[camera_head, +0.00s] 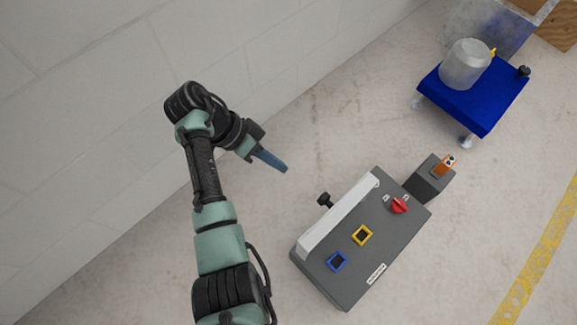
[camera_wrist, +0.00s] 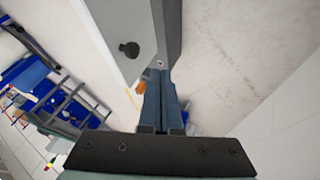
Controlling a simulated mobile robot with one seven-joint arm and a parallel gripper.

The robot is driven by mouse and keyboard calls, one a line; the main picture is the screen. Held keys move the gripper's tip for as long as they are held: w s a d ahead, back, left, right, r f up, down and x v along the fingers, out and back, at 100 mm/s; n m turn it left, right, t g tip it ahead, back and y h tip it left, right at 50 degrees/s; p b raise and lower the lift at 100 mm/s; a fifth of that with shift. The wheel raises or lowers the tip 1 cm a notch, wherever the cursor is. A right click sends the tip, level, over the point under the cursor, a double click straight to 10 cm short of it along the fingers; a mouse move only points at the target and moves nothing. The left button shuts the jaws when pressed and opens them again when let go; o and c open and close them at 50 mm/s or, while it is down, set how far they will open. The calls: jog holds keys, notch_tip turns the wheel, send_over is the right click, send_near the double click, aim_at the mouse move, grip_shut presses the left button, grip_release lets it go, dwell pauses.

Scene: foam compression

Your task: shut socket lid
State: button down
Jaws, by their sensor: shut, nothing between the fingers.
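A dark grey box (camera_head: 390,240) stands on the floor in the head view. Its white lid (camera_head: 340,212) is up along the left edge of the top, with a black knob (camera_head: 325,200) on its outer side. A yellow-framed socket (camera_head: 362,235) and a blue-framed socket (camera_head: 337,261) lie uncovered on the top. My gripper (camera_head: 284,168) is shut and empty, apart from the lid, to its upper left. In the wrist view, my shut blue fingers (camera_wrist: 160,76) point toward the lid (camera_wrist: 115,28), its knob (camera_wrist: 128,50) and the grey box (camera_wrist: 169,30).
A red switch (camera_head: 400,205) is on the box top. A smaller grey block with an orange part (camera_head: 445,166) adjoins the box's upper right. A blue cart (camera_head: 478,98) carrying a grey canister (camera_head: 466,65) stands at upper right. The wall (camera_head: 90,120) runs along the left.

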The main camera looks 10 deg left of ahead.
aim_at(329, 213)
jog(key=s+d+f+b, duration=0.2)
jog(key=d+f+b, duration=0.3)
jog(key=d, duration=0.3)
jog(key=shift+f, duration=0.75)
jog(key=shift+s+d+r, duration=0.1)
